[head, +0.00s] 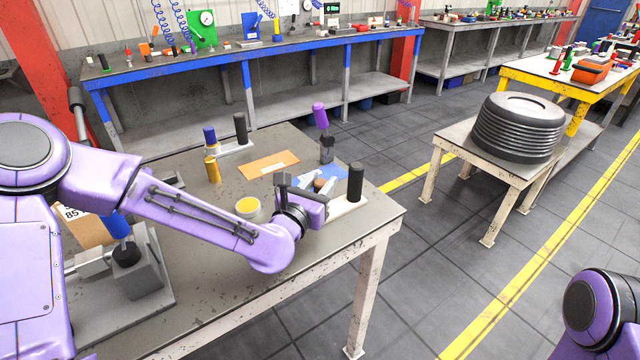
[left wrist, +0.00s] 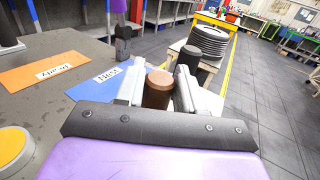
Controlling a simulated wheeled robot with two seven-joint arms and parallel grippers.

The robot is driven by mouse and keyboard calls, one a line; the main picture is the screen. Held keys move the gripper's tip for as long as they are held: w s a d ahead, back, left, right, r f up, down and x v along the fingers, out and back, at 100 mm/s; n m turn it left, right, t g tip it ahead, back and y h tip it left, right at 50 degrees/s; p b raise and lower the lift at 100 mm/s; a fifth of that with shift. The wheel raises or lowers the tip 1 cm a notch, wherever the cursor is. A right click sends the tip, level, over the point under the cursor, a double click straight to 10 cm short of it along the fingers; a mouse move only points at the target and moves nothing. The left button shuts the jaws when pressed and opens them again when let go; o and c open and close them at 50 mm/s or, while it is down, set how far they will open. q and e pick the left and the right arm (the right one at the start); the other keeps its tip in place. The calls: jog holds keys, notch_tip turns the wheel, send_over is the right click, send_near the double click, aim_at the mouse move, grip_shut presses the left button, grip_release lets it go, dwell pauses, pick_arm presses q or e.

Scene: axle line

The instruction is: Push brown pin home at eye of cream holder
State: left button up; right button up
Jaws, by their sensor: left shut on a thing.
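My left gripper (head: 326,187) is low over the near right part of the workbench. In the left wrist view its two pale fingers (left wrist: 158,90) are closed on the brown pin (left wrist: 158,84), whose round top faces the camera. A cream holder (head: 348,206) lies beside the gripper, with an upright black post (head: 356,182) at its right end. The post also shows just beyond the fingers in the left wrist view (left wrist: 188,62). The holder's eye and the pin's lower end are hidden by the gripper, so I cannot tell how deep the pin sits.
A blue mat (left wrist: 92,84) and an orange mat (head: 268,165) lie on the bench (head: 300,262). A purple-handled tool (head: 320,116) stands behind. A yellow-topped cup (head: 248,207) is left of the gripper. A second pale base (head: 235,149) carries blue and black posts, near a yellow pin (head: 212,170).

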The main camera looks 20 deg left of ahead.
pick_arm(q)
jog(key=shift+f, duration=0.4)
jog(key=o, duration=1.2)
